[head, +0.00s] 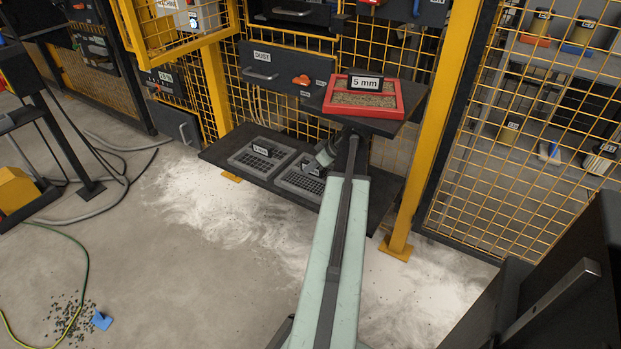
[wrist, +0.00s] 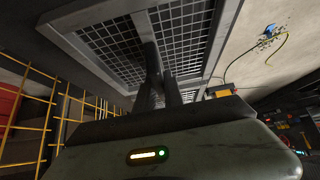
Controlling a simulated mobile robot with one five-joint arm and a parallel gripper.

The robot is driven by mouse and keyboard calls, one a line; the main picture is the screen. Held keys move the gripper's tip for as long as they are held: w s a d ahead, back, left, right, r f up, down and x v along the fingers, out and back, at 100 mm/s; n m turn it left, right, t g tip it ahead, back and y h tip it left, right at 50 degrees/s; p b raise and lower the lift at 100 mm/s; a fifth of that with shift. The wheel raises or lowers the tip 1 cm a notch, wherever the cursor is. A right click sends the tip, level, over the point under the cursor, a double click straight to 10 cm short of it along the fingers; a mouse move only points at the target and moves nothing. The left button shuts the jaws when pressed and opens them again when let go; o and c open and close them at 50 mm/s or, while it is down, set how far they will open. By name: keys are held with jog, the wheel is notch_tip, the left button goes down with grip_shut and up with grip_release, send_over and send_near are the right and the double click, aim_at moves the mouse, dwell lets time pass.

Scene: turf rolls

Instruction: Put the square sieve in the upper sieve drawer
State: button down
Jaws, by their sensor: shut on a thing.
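Each carries a small label that I cannot read surely. My gripper (head: 312,170) is at the right grey sieve, partly hidden by my arm. In the wrist view, my gripper (wrist: 163,97) is shut on the middle bar of a grey mesh sieve (wrist: 185,30). I cannot tell whether it is lifted off the shelf. A dark drawer front with a handle (head: 290,12) shows at the top; I cannot read which drawer it is.
A red-framed sieve (head: 392,102) labelled 5 mm, holding gravelly material, sits on a dark plate above the shelf. A yellow post (head: 440,120) and mesh fence (head: 530,130) stand to the right. Powder covers the floor.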

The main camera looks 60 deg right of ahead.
aim_at(307, 162)
dwell(0.9)
notch_tip(307, 162, up, 4)
jog(key=p, duration=0.3)
jog(key=shift+f+p, duration=0.2)
jog(key=shift+p, duration=0.15)
jog(key=shift+s+r, duration=0.15)
jog(key=shift+s, duration=0.2)
jog(key=s, duration=1.7)
jog(key=shift+s+f, duration=0.15)
jog(key=shift+f, duration=0.05)
jog(key=shift+a, duration=0.1)
